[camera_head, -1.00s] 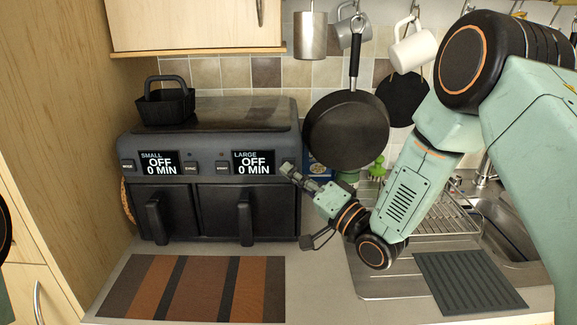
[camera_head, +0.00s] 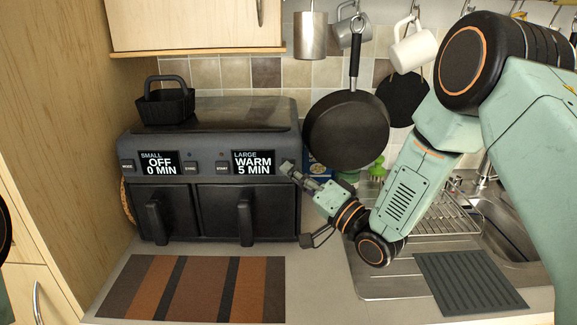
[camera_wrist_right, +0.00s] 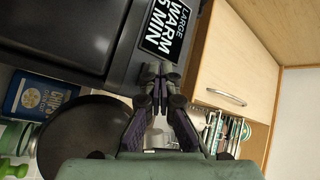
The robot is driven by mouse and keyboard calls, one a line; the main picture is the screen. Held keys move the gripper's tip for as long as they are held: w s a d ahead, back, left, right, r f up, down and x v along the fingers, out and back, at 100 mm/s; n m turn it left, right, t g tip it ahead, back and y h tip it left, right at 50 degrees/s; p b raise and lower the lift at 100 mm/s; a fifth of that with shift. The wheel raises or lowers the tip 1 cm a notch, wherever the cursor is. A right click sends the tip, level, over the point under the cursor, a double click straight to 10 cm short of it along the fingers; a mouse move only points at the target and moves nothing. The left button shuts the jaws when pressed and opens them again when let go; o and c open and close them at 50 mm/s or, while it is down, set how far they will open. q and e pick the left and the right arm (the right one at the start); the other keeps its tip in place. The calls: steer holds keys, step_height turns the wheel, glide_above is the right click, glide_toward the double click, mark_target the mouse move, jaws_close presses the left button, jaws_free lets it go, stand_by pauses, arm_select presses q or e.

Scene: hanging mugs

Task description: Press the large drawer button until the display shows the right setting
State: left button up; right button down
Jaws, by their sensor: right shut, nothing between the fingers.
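The black two-drawer air fryer (camera_head: 213,125) stands on the counter at the left. Its large display (camera_head: 253,162) reads LARGE WARM 5 MIN, and its small display (camera_head: 158,163) reads SMALL OFF 0 MIN. My right gripper (camera_head: 287,168) is shut and empty, with its tips at the right end of the front panel, just right of the large display. In the right wrist view the fingertips (camera_wrist_right: 160,72) are together beside the large display (camera_wrist_right: 167,32). They hide the large drawer button, and I cannot tell whether they touch it. My left gripper is not in view.
A black pan (camera_head: 346,130) hangs behind my right gripper, and a white mug (camera_head: 413,48) hangs above right. A striped mat (camera_head: 195,288) lies before the fryer. A dish rack (camera_head: 445,212) stands by the sink.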

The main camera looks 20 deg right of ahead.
steer(key=shift+s+a, duration=0.2)
steer(key=shift+s, duration=0.5)
steer(key=shift+s+a+p, duration=0.15)
steer(key=shift+s+a, duration=0.1)
steer(key=shift+s, duration=0.55)
steer(key=shift+s+a+p, duration=0.15)
steer(key=shift+s+a, duration=0.05)
steer(key=shift+s, duration=0.6)
steer(key=shift+s+a+p, duration=0.15)
steer(key=shift+s+a, duration=0.1)
steer(key=shift+s, duration=0.55)
